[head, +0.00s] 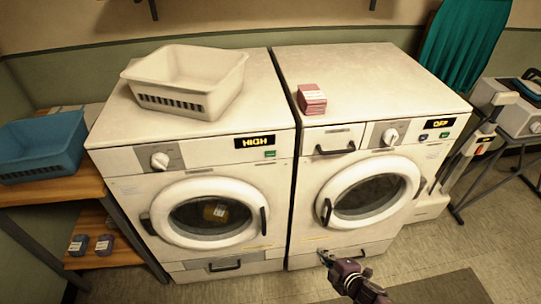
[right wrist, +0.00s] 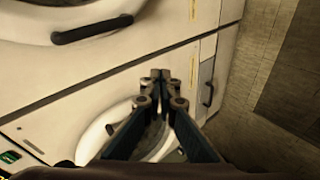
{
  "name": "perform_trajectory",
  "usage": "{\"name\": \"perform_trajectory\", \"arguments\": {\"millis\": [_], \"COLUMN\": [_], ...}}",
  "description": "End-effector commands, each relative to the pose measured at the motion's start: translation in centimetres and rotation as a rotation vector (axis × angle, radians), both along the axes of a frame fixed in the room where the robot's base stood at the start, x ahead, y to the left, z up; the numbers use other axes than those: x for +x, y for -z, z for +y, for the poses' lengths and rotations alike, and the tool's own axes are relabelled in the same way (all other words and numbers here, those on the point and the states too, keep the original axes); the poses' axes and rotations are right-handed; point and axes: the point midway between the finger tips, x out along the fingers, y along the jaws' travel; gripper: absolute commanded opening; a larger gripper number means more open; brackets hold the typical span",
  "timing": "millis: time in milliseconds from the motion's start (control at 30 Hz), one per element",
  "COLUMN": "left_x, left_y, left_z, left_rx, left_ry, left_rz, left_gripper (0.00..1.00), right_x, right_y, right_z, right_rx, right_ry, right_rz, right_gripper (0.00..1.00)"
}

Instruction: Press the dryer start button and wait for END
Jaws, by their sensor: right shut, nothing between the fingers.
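Two white front-loading machines stand side by side. The left one (head: 120,168) shows HIGH on its display (head: 254,142), with a small green button (head: 269,154) below it; something yellowish is behind its round door glass (head: 214,211). The right one (head: 385,80) shows OFF on its display (head: 440,123), with two small buttons (head: 444,134) below. No label shows which is the dryer. My right gripper (head: 325,256) is shut and empty, low in front of the right machine and away from the buttons. In the right wrist view, its fingertips (right wrist: 160,74) meet. My left gripper is out of view.
A white basket (head: 185,80) stands on the left machine, and a pink stack (head: 311,99) on the right one. A blue basket (head: 42,150) sits on the wooden shelf at left. Door handles (head: 326,211) stick out. Open floor lies in front.

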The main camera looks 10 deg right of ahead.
Motion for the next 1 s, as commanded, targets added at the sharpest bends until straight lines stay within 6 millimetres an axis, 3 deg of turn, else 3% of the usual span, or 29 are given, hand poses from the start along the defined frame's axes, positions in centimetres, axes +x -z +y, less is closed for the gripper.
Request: {"name": "perform_trajectory", "arguments": {"millis": [100,300,433,600,800,1000], "left_x": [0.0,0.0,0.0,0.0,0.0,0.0], "left_y": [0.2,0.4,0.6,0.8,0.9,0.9], "left_z": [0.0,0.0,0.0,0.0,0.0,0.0], "left_rx": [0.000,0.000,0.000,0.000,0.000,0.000], "left_ry": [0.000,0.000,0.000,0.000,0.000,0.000], "left_rz": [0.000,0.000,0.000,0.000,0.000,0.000], "left_gripper": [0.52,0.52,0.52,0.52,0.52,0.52], "right_x": [3.6,7.7,9.0,9.1,8.1,7.8], "right_y": [-5.0,-13.5,-19.2,-25.4,-29.5,-30.5], "right_z": [1.3,4.5,7.2,10.7,13.4,14.1], "right_rx": [-0.104,-0.307,-0.464,-0.668,-0.834,-0.882], "right_ry": [-0.146,-0.397,-0.565,-0.764,-0.909,-0.948], "right_rz": [-0.132,-0.363,-0.524,-0.720,-0.869,-0.909], "right_gripper": [0.00,0.00,0.00,0.00,0.00,0.00]}}
